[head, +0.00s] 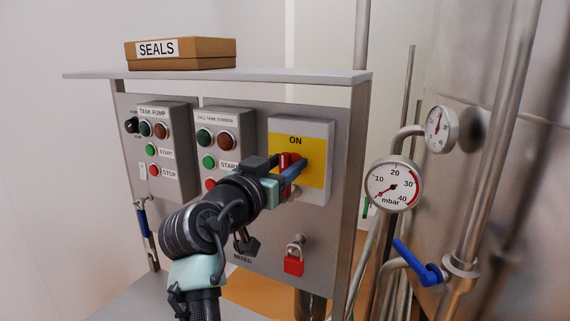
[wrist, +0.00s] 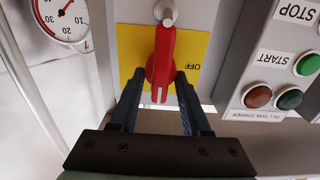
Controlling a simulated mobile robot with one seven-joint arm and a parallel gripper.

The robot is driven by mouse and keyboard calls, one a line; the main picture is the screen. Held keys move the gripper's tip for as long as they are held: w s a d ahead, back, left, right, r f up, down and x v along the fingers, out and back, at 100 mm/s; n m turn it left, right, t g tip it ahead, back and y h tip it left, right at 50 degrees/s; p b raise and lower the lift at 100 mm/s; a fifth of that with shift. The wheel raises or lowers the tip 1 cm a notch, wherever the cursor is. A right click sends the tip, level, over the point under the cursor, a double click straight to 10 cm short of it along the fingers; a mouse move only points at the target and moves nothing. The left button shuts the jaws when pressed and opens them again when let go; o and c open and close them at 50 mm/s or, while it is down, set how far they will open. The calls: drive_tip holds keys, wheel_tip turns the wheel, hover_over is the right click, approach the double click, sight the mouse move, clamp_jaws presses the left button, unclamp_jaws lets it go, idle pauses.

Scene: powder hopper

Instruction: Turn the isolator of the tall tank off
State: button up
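The isolator is a red handle (head: 291,160) on a yellow plate (head: 313,172), on a grey box at the right of the panel. "ON" is printed at the plate's top in the head view. In the wrist view the plate appears upside down, with "OFF" to the right of the red handle (wrist: 163,55). The handle stands upright, its white-marked end on the ON side. My gripper (head: 279,172) reaches it from the front. In the wrist view its two dark fingers (wrist: 161,82) straddle the handle's marked end, close on both sides; contact is not clear.
Left of the isolator are the tall tank stirrer box (head: 236,120) and tank pump box (head: 182,122). A red padlock (head: 293,264) hangs below. Pressure gauges (head: 394,184), pipes and a blue-handled valve (head: 417,262) stand right. A SEALS box (head: 205,52) sits on the shelf above.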

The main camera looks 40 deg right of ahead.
clamp_jaws()
drive_tip(key=shift+n, duration=0.3)
drive_tip(key=n, duration=0.3)
drive_tip(key=shift+w, duration=0.15)
drive_tip(key=n+p, duration=0.1)
drive_tip(key=n, duration=0.4)
drive_tip(key=shift+w+a+p, duration=0.1)
drive_tip(key=shift+w+p, duration=0.05)
drive_tip(key=shift+p, duration=0.25)
drive_tip(key=n+p, duration=0.2)
drive_tip(key=n, duration=0.2)
drive_tip(key=shift+w+f+n, duration=0.1)
drive_tip(key=shift+f+n, duration=0.05)
drive_tip(key=shift+n, duration=0.15)
drive_tip(key=shift+a+f+n+p, duration=0.15)
drive_tip(key=shift+n+p, duration=0.6)
drive_tip(key=shift+n, duration=0.5)
drive_tip(key=shift+d+f+n+p, duration=0.1)
drive_tip(key=shift+n+p, duration=0.6)
drive_tip(key=shift+n, duration=0.55)
